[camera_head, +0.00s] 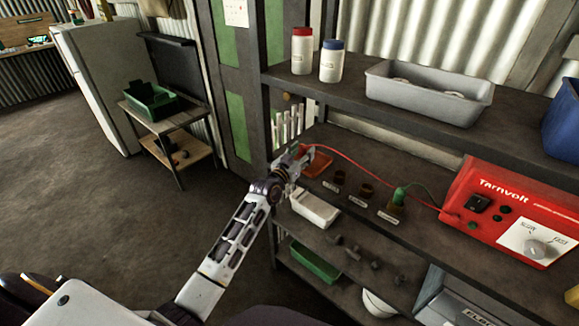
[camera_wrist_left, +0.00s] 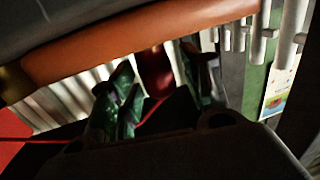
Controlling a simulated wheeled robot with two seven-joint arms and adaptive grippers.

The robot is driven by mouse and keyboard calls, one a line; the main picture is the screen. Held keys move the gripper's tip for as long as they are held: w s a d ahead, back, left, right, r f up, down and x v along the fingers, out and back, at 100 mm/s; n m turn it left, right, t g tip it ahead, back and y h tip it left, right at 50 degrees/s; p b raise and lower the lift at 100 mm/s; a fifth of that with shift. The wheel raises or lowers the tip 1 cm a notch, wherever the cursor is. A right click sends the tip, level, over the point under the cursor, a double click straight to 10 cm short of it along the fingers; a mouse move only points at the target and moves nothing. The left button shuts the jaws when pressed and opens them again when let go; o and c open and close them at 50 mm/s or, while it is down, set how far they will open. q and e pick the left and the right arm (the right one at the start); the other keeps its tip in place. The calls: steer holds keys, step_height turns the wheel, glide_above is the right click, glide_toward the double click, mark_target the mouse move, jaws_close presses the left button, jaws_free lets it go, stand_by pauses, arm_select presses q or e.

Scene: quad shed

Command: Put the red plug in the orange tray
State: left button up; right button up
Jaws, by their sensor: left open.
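The orange tray (camera_head: 321,164) lies on the middle shelf, partly hidden by my left gripper (camera_head: 303,156). In the left wrist view the tray's orange wall (camera_wrist_left: 110,45) runs across the top. My left gripper, also in the wrist view (camera_wrist_left: 155,90), is open at the tray. The dark red plug (camera_wrist_left: 154,70) is between its parted fingers, close to the tray wall. I cannot tell whether it touches the tray or a finger. The red cable (camera_head: 365,178) runs from the plug's place to the red Tarnvolt box (camera_head: 490,190). My right gripper is not in view.
A green plug (camera_head: 399,194) with a green cable stands to the right of two dark round holders (camera_head: 366,190). A white container (camera_head: 316,208) is at the shelf's front. The upper shelf holds bottles and a grey bin (camera_head: 428,97). Open floor (camera_head: 80,200) is at left.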

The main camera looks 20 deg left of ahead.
arm_select(q)
steer(key=s+a, duration=0.2)
steer(key=s, duration=0.9)
steer(key=shift+s, duration=0.2)
stand_by(0.7)
steer(key=shift+a+f, duration=0.1)
